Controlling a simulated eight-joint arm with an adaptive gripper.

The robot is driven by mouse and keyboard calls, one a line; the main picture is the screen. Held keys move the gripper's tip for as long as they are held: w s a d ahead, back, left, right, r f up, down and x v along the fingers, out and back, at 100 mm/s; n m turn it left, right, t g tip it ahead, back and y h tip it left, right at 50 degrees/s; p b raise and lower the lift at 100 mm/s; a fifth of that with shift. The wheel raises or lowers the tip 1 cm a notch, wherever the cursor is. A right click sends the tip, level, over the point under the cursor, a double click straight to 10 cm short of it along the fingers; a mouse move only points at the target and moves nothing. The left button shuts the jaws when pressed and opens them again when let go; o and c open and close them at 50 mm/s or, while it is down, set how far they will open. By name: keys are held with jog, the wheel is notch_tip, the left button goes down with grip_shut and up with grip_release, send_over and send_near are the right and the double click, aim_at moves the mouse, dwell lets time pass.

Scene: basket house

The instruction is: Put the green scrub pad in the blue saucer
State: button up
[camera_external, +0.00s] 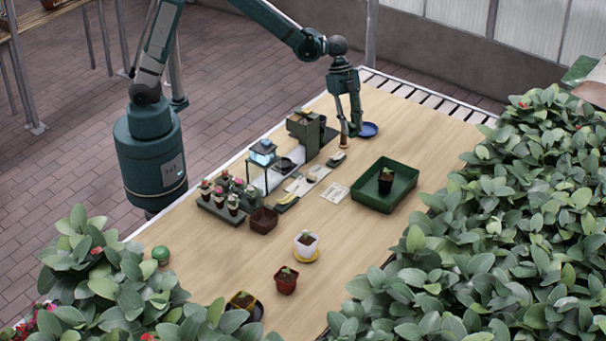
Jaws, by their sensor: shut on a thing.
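The blue saucer (368,130) lies flat near the far end of the wooden table, and its left edge is partly hidden by my gripper. My gripper (349,128) points down just left of the saucer. Its fingers are shut on a small dark green piece that looks like the green scrub pad (352,129); it is small and mostly covered by the fingers. From this view I cannot tell its height above the table or whether it overlaps the saucer's edge.
A green tray (413,190) with a potted plant stands to the right. Leafy bushes crowd the right side. Bare table (420,120) lies right of the saucer.

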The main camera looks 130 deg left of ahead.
jog(key=s+a+n+y, duration=0.15)
jog(key=s+a, duration=0.25)
jog(key=a, duration=0.9)
jog(key=s+a+n, duration=0.3)
jog(key=s+a, duration=0.1)
jog(key=a, duration=0.8)
send_over(368, 133)
jog(key=s, duration=0.2)
notch_tip(368, 133, down, 5)
jog(key=shift+w+a+f, duration=0.1)
jog(key=shift+w+f, duration=0.1)
jog(key=shift+f, duration=0.05)
jog(key=shift+f+b, duration=0.8)
jog(key=shift+f, duration=2.35)
jog(key=shift+f+b, duration=0.45)
jog(key=shift+f, duration=1.4)
jog(key=shift+f, duration=0.1)
